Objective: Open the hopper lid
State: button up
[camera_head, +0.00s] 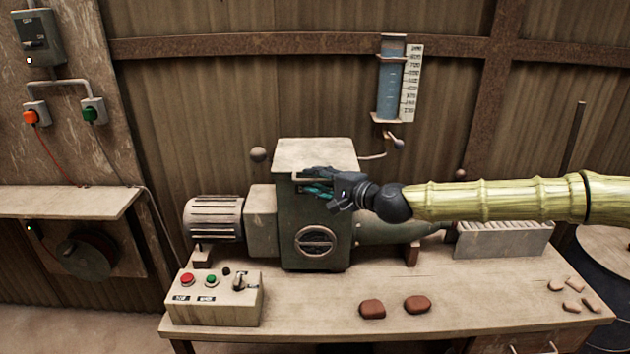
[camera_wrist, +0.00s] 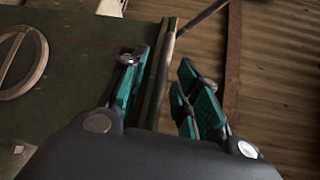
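The hopper lid (camera_head: 315,153) is a pale, worn flat plate on top of the dark green hopper (camera_head: 292,225). It looks closed. My gripper (camera_head: 318,187) is at the front of the hopper, just below the lid's front edge, and reaches in from the right. In the wrist view my gripper (camera_wrist: 168,92) has its teal finger pads apart, one on each side of a thin bar-like edge (camera_wrist: 160,75). I cannot tell whether that is the lid's rim or a handle, or whether a finger touches it.
A round port (camera_head: 316,241) is on the hopper front. A control box (camera_head: 213,308) stands at the bench's front left. Two brown lumps (camera_head: 372,309) lie on the bench (camera_head: 470,318). A blue gauge tube (camera_head: 390,85) is on the wall behind. The bench front is mostly clear.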

grip_shut()
jog(key=shift+a, duration=0.1)
jog(key=shift+r, duration=0.15)
